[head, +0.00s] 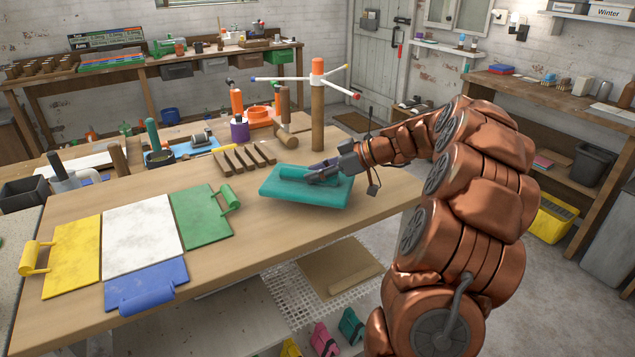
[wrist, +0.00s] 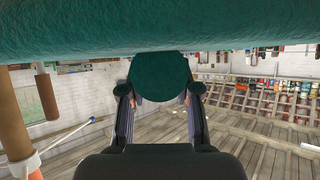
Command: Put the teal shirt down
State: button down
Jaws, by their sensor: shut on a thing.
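The teal shirt (head: 335,193) looks like a flat teal panel with a thick rolled handle, over the right end of the wooden table in the head view. My gripper (head: 318,178) reaches in from the right and is shut on its handle. In the wrist view the panel (wrist: 60,35) spans the top, and its rounded handle (wrist: 162,78) sits between the two fingers of my gripper (wrist: 162,95). I cannot tell whether the panel's underside touches the table.
Yellow (head: 75,255), white (head: 140,235), green (head: 203,215) and blue (head: 147,284) panels lie on the table's left part. A wooden post (head: 318,118) with coloured-tipped arms stands behind the teal panel. Wooden slats (head: 243,158) lie to its left. Bare tabletop (head: 255,225) shows between.

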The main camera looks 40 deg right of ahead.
aim_at(318, 183)
jog(key=shift+f+p, duration=0.3)
jog(key=shift+f, duration=1.2)
jog(key=shift+f+b, duration=0.25)
jog(key=shift+b, duration=0.1)
jog(key=c, duration=0.8)
grip_release()
jog(key=shift+r, duration=0.1)
jog(key=shift+r+p, duration=0.15)
jog(key=shift+p, duration=0.25)
jog(key=shift+s+d+r, duration=0.1)
jog(key=shift+s+d, duration=0.15)
jog(key=b+v, duration=0.2)
jog(key=v, duration=0.9)
jog(key=shift+s, duration=0.2)
